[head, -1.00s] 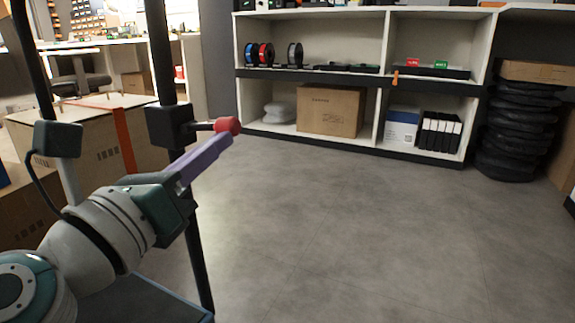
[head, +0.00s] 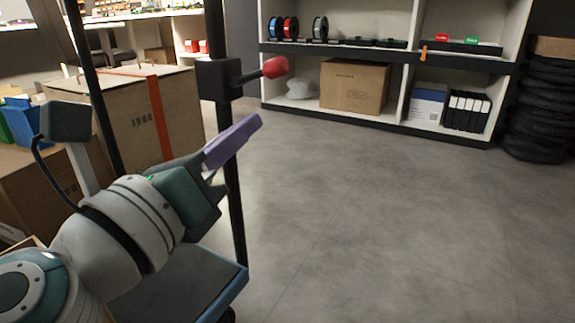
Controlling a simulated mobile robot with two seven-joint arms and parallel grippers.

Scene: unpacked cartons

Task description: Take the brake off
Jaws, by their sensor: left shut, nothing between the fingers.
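The brake lever (head: 248,77) is a short dark rod with a red knob (head: 275,67), sticking out to the right from a black block (head: 217,79) on a black upright post (head: 236,200). It points right and slightly up. My left gripper (head: 256,124) has purple fingers and comes in from the lower left. Its fingers are shut and empty, pointing up and right in front of the post. They sit below the red knob, with a clear gap in the picture. My right gripper is out of view.
A cart deck with a blue edge (head: 225,298) lies below my left arm. A carton with an orange strap (head: 155,115) stands behind the posts. White shelving (head: 398,95) with a carton (head: 354,86) is at the back. The grey floor (head: 370,220) to the right is clear.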

